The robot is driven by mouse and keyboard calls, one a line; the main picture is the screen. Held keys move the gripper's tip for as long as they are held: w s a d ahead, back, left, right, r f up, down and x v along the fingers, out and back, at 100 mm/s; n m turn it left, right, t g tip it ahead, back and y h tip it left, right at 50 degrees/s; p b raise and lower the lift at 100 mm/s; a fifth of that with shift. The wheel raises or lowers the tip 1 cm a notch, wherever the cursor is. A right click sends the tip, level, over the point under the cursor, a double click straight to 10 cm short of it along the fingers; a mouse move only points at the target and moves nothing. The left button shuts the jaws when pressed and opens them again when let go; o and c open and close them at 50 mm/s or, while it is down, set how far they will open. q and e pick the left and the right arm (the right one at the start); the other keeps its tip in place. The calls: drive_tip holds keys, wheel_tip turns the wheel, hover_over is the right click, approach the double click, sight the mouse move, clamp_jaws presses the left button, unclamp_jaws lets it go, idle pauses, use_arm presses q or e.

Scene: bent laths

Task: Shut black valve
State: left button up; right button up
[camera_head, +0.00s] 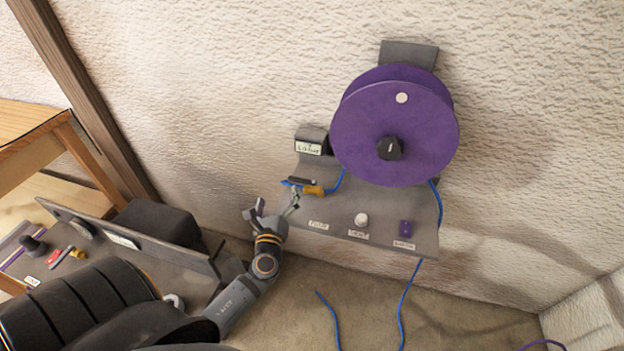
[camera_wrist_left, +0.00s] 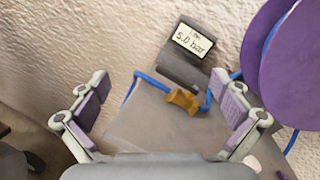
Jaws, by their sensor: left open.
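An orange valve body (camera_head: 313,190) sits on the blue hose at the left of the grey wall panel, with a small dark lever-like part (camera_head: 301,181) beside it. My left gripper (camera_head: 271,209) is open and empty, just left of and below the valve in the head view. Its two fingers, with purple pads, stand wide apart in the left wrist view (camera_wrist_left: 163,96) and do not touch the valve. My right gripper is not in view.
A gauge (camera_wrist_left: 194,41) reading 5.0 bar sits above the valve. A large purple reel (camera_head: 370,125) with a black knob (camera_head: 390,148) stands at its right. The panel (camera_head: 340,218) carries a white knob (camera_head: 361,219) and purple switch (camera_head: 406,228). A control tray (camera_head: 120,262) lies left.

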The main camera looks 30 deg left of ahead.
sight(302, 182)
use_arm(q)
drive_tip(key=d+f+m+h, duration=0.1)
drive_tip(key=m, duration=0.2)
drive_tip(key=w+d+f+m+h, duration=0.1)
drive_tip(key=m+h, duration=0.1)
drive_tip(key=m, duration=0.1)
drive_tip(key=w+d+f+m+t+h, duration=0.1)
drive_tip(key=m, duration=0.1)
drive_tip(key=shift+d+f+m, duration=0.1)
drive_tip(key=shift+f+m, duration=0.15)
drive_tip(key=shift+m, duration=0.15)
drive_tip(key=x, duration=1)
drive_tip(key=shift+w+p, duration=0.15)
drive_tip(key=shift+p, duration=0.15)
drive_tip(key=shift+c, duration=0.4)
